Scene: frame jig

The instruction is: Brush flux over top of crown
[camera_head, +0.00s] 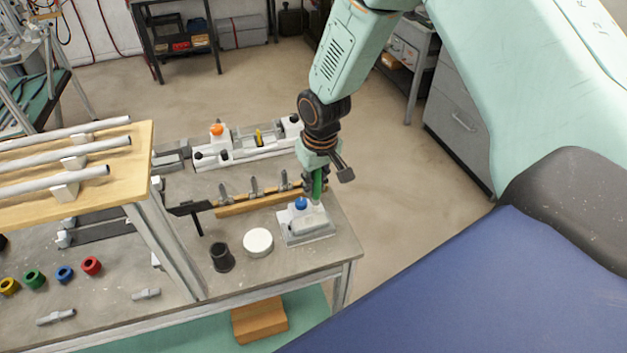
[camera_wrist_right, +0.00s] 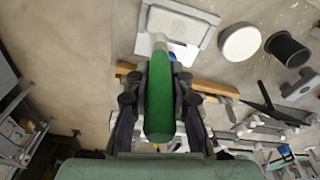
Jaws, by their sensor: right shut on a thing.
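My right gripper (camera_head: 316,178) reaches down over the right end of the workbench. It is shut on a brush with a green handle (camera_head: 317,187). In the right wrist view the green handle (camera_wrist_right: 159,100) stands between the two fingers (camera_wrist_right: 160,95), with its narrow end toward a white-and-grey block. That block (camera_head: 305,226) has a blue knob and sits just below the gripper in the head view. I cannot tell whether the brush touches it. I cannot clearly pick out the crown. My left gripper is not in view.
A round white lid (camera_head: 258,242) and a black cup (camera_head: 222,257) stand left of the block. A wooden rack with grey clamps (camera_head: 257,202) and a white jig with an orange knob (camera_head: 217,130) lie behind. A raised wooden shelf with tubes (camera_head: 125,170) stands left.

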